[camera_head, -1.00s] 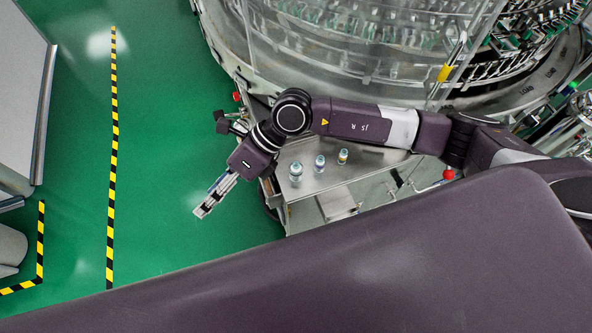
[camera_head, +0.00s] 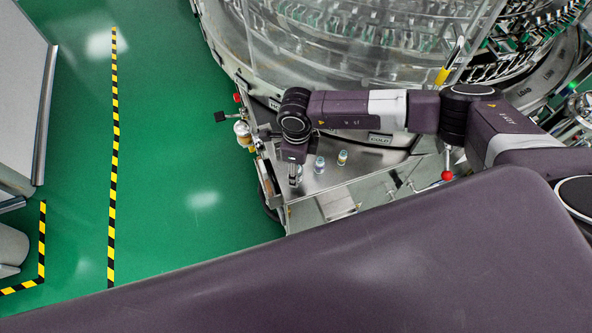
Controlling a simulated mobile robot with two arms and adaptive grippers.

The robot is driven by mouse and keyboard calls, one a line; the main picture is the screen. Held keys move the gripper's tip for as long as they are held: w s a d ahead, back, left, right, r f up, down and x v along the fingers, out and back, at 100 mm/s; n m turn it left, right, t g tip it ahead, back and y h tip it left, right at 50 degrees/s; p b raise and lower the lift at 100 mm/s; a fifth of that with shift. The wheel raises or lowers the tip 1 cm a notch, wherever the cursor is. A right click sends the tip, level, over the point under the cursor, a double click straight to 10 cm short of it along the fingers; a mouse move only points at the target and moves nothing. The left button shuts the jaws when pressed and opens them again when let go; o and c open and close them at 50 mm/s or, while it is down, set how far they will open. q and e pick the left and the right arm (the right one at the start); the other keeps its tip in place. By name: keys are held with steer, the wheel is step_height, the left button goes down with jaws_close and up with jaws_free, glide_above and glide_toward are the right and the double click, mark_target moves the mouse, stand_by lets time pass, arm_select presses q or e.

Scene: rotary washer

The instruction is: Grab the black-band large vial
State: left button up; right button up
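My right gripper (camera_head: 294,177) points down over the left part of the steel shelf (camera_head: 345,172), at the spot where the leftmost and largest vial stood a second ago. That vial is largely or wholly hidden by the gripper, and no black band can be made out. I cannot tell whether the fingers are open or shut on it. A vial with a bluish-purple band (camera_head: 319,165) stands upright just right of the gripper. A vial with a yellow band (camera_head: 343,157) stands upright further right. My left gripper is not in view.
The large rotary washer (camera_head: 350,40) with clear panels rises behind the shelf. A red-knobbed lever (camera_head: 447,175) is to the right, and a jar-like fitting (camera_head: 243,131) is left of the shelf. The green floor (camera_head: 185,170) on the left is open.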

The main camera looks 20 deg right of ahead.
steer(key=shift+f, duration=0.5)
steer(key=c, duration=1.1)
